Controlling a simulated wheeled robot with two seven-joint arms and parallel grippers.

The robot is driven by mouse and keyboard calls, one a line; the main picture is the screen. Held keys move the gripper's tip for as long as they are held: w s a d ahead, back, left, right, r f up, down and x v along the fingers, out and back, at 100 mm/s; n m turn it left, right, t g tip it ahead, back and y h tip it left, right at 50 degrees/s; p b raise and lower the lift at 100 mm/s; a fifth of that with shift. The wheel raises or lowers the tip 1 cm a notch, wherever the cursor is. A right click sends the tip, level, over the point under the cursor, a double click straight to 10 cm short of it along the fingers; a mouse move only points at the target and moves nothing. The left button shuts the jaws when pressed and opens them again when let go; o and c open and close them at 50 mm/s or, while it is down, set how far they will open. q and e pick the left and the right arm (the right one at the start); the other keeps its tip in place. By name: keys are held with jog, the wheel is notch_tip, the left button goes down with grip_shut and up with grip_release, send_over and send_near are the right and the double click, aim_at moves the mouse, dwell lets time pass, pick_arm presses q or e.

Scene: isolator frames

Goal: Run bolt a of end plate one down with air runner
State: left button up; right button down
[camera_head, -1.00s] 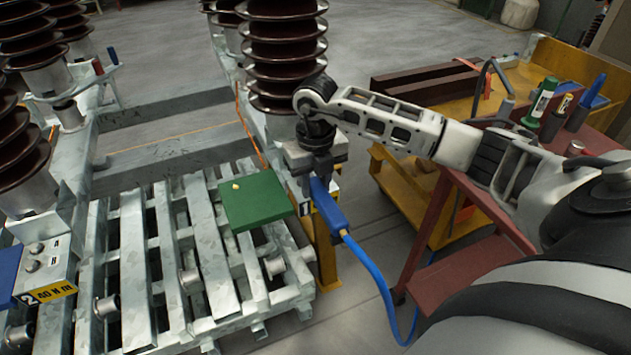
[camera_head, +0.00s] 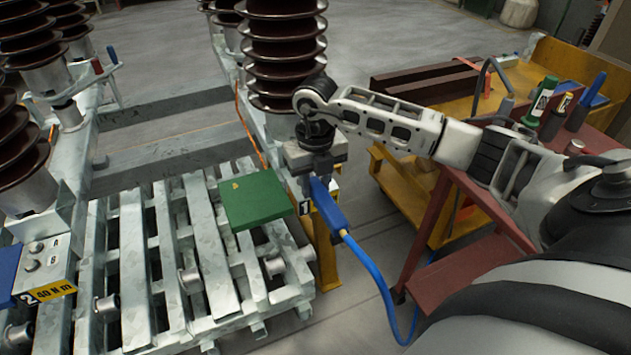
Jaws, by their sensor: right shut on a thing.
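My right gripper (camera_head: 318,168) points down at the middle of the view and is shut on the blue air runner (camera_head: 329,207). A blue hose (camera_head: 377,271) runs from the runner's lower end down toward the floor. The runner is at end plate one, by the black label marked 1 (camera_head: 305,207), below the brown ribbed insulator. The bolt and the runner's nose are hidden behind my gripper and the green block, so I cannot tell whether they touch. My left gripper is not in view.
A green block (camera_head: 255,199) lies on the galvanized slatted frame (camera_head: 215,258), close left of the runner. A plate marked 2 with a yellow label (camera_head: 52,290) is at the lower left. A red bench (camera_head: 470,200) and yellow cart (camera_head: 405,196) stand to the right.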

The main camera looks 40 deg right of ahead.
jog(key=shift+r+p, duration=1.15)
jog(key=shift+r, duration=0.35)
jog(key=shift+r+p, duration=1.5)
jog(key=shift+r, duration=0.55)
jog(key=shift+w, duration=0.1)
